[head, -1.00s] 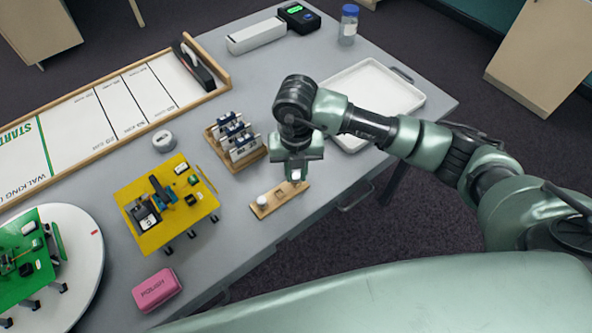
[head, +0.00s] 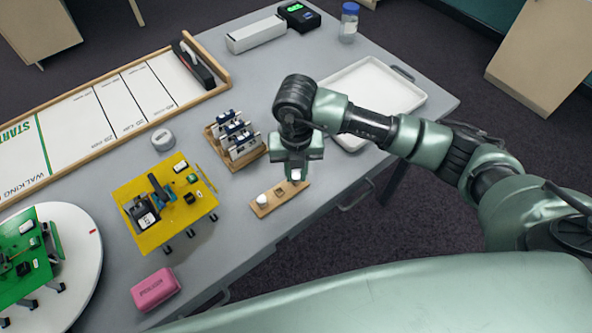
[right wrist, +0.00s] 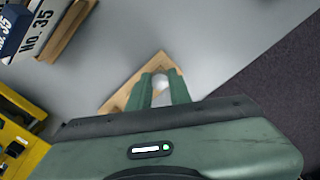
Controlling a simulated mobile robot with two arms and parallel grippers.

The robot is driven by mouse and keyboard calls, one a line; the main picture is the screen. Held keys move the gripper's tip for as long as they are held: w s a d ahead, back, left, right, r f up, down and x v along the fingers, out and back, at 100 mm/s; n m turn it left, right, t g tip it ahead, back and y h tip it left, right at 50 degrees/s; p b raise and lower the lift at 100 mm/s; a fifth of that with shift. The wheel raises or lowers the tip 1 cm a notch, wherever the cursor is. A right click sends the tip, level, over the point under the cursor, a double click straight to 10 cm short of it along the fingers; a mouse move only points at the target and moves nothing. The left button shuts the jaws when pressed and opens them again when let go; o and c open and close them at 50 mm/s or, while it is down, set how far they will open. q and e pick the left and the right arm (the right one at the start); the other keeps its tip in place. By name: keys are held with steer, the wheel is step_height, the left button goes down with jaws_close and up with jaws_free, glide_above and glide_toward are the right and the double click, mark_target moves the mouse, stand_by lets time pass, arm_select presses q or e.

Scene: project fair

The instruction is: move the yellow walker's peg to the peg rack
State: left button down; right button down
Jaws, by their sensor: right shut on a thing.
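The yellow walker (head: 150,238), a yellow board with dark parts and small legs, stands on the grey table left of my right gripper. The peg rack (head: 286,197) is a small wooden block near the table's front edge. A white peg (head: 262,200) stands at its left end, with a dark square hole beside it. My right gripper (head: 296,177) points down at the rack's right end, shut on a white peg (right wrist: 160,80). The peg's lower end is hidden, so I cannot tell whether it sits in the rack (right wrist: 120,92). My left gripper is out of view.
A wooden holder (head: 250,158) with several upright cards stands just behind the rack. A pink block (head: 155,289) lies at the front left, near a white turntable (head: 88,262) bearing a green walker (head: 22,250). A white tray (head: 408,98) lies under my right arm.

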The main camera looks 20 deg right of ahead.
steer(key=c, duration=1.2)
jaws_free()
steer(key=shift+r, duration=0.15)
steer(key=shift+r+p, duration=2.65)
steer(key=shift+r, duration=1)
